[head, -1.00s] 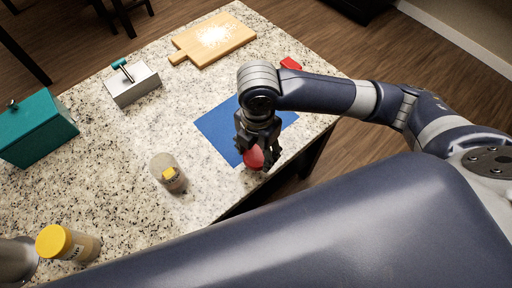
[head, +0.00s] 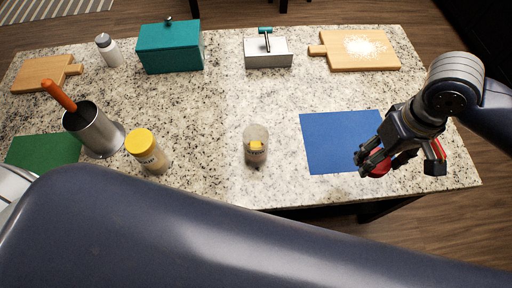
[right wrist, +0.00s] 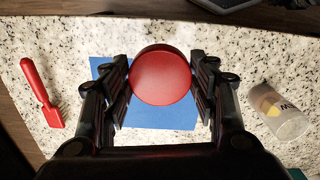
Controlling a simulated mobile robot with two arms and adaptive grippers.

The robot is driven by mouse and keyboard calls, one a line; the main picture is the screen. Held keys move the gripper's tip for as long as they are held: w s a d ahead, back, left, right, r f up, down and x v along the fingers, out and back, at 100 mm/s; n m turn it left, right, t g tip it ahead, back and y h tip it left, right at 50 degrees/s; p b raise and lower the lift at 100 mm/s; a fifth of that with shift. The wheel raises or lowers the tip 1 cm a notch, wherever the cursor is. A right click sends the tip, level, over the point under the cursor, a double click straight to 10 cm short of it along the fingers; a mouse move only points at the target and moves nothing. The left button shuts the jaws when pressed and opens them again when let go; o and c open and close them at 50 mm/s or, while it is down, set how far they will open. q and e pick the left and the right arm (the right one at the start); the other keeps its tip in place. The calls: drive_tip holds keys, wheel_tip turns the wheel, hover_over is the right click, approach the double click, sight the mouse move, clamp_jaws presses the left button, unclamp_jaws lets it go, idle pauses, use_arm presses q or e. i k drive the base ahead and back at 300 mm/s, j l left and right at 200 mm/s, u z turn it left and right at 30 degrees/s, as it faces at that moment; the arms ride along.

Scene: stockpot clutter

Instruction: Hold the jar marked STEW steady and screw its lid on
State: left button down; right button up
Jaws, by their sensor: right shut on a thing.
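My right gripper (head: 383,172) is shut on a round red lid (head: 380,163) above the front right of the table. In the right wrist view the red lid (right wrist: 160,75) sits between both fingers (right wrist: 160,85). An open-looking clear jar (head: 256,155) with a yellow patch and dark lettering stands upright near the table's front, left of the gripper and apart from it. It also shows in the right wrist view (right wrist: 279,112), where a W is just readable; the full word is not. My left gripper is out of view.
A yellow-lidded jar (head: 146,152) and a metal canister (head: 93,130) stand left. A blue mat (head: 338,140) lies near the lid. A teal box (head: 170,50), a grey box (head: 268,54) and a cutting board (head: 335,62) line the back. A red tool (right wrist: 40,92) lies nearby.

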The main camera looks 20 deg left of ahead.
sight(254, 157)
drive_tip(key=i+l, duration=0.1)
drive_tip(key=l, duration=0.25)
drive_tip(key=i+l, duration=0.1)
drive_tip(key=l, duration=0.3)
drive_tip(key=i+l, duration=0.1)
drive_tip(key=l, duration=0.25)
drive_tip(key=i+l, duration=0.1)
drive_tip(key=l, duration=0.25)
drive_tip(key=u, duration=1.85)
